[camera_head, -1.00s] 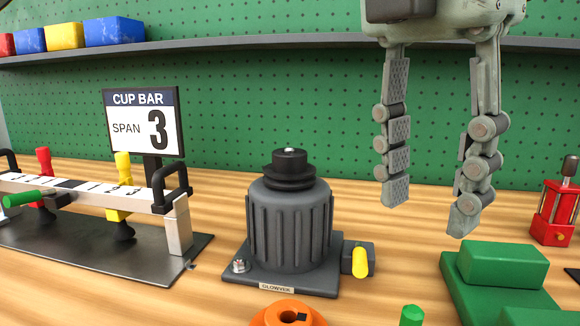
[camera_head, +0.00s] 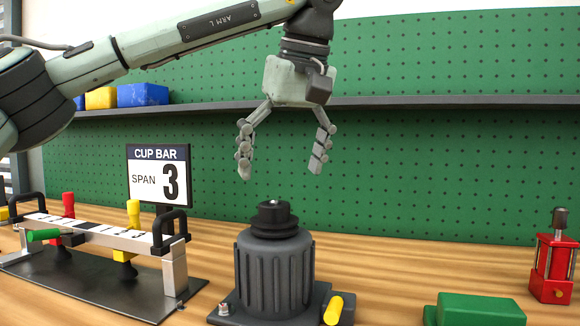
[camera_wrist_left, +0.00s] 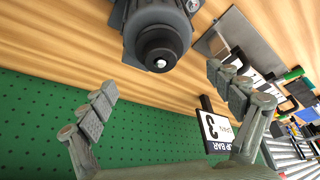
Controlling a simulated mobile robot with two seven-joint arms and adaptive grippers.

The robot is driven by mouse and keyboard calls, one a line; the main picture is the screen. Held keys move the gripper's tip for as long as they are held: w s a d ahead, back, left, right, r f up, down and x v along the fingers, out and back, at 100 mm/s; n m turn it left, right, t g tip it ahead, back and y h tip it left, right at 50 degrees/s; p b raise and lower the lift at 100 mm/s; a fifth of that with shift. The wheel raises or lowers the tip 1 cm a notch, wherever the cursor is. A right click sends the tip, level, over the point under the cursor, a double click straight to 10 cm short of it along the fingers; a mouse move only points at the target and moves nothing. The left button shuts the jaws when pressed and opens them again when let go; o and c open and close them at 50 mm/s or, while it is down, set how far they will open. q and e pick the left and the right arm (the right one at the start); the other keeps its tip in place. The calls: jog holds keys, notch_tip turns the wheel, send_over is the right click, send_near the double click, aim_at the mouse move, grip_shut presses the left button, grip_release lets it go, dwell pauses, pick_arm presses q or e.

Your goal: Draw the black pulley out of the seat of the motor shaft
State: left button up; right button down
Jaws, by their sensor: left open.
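The black pulley (camera_head: 274,222) sits on top of the grey ribbed motor (camera_head: 274,272), with a pale shaft tip showing at its centre. The motor stands upright on a dark base plate on the wooden bench. My left gripper (camera_head: 280,171) is open and empty, fingers pointing down, above the pulley and apart from it. In the left wrist view the pulley (camera_wrist_left: 158,47) shows at the top, between and beyond the open fingers. The seat under the pulley is hidden. My right gripper is in neither view.
A cup bar gauge (camera_head: 90,232) with red and yellow clamps and a "SPAN 3" sign (camera_head: 158,177) stand left of the motor. A yellow-ended part (camera_head: 333,309) juts from the motor base. A green block (camera_head: 475,309) and red device (camera_head: 553,268) are at right. A shelf runs behind.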

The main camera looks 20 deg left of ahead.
aim_at(275, 202)
pick_arm(q)
jog(key=shift+w+a+f, duration=0.1)
jog(key=shift+a+f, duration=0.05)
jog(key=shift+f, duration=0.3)
jog(key=b+x, duration=0.1)
jog(key=x, duration=0.4)
jog(key=shift+w+a+f, duration=0.1)
jog(key=shift+w+f, duration=0.05)
jog(key=shift+f, duration=0.2)
jog(key=shift+w+a+f, duration=0.1)
jog(key=shift+f, duration=0.35)
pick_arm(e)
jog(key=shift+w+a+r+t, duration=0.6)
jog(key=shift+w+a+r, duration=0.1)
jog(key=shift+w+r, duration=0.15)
pick_arm(q)
jog(key=c, duration=1.7)
jog(key=shift+r, duration=0.1)
